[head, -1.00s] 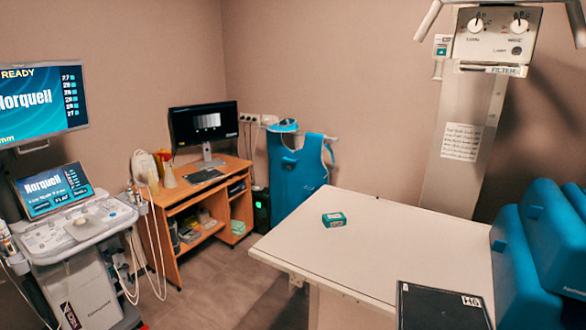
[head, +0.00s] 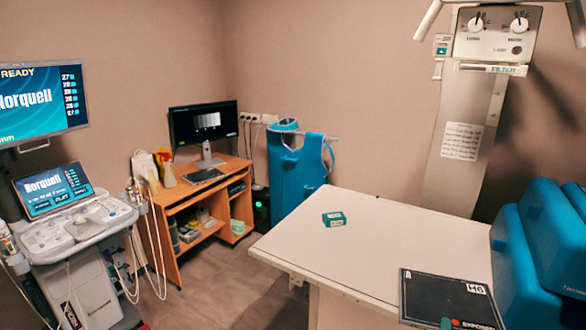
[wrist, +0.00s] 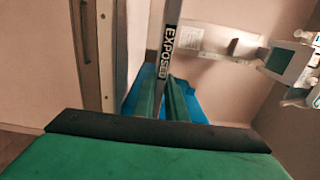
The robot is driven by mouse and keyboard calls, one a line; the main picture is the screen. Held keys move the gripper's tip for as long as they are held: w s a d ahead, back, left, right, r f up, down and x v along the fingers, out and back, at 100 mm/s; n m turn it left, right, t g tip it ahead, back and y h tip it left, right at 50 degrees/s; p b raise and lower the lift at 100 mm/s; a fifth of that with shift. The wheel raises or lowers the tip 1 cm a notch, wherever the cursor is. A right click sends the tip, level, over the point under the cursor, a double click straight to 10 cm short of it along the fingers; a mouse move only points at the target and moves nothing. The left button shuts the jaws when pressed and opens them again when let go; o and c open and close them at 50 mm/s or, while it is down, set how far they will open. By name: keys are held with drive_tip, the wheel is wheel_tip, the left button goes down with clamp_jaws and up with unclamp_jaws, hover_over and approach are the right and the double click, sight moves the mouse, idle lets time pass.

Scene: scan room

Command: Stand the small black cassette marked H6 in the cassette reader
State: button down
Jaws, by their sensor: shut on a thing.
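The black cassette (head: 440,297) with a white H6 label is at the lower right of the head view, in front of the white table. It has a red mark and the word EXPOSED near its lower edge. In the wrist view the cassette (wrist: 164,20) is seen edge-on, with an EXPOSED label. My gripper (wrist: 163,95) is shut on it, a green finger on each side. In the head view only a bit of green gripper (head: 446,323) shows at the bottom edge. I cannot identify the cassette reader in these views.
The white table (head: 370,240) bears a small green box (head: 334,219). Blue cushions (head: 530,235) are at the right. A wooden desk (head: 170,225) with a monitor (head: 203,124) stands at the back left, beside a blue apron (head: 297,165). An ultrasound cart (head: 85,250) is at the left.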

drive_tip(key=shift+r, duration=2.1)
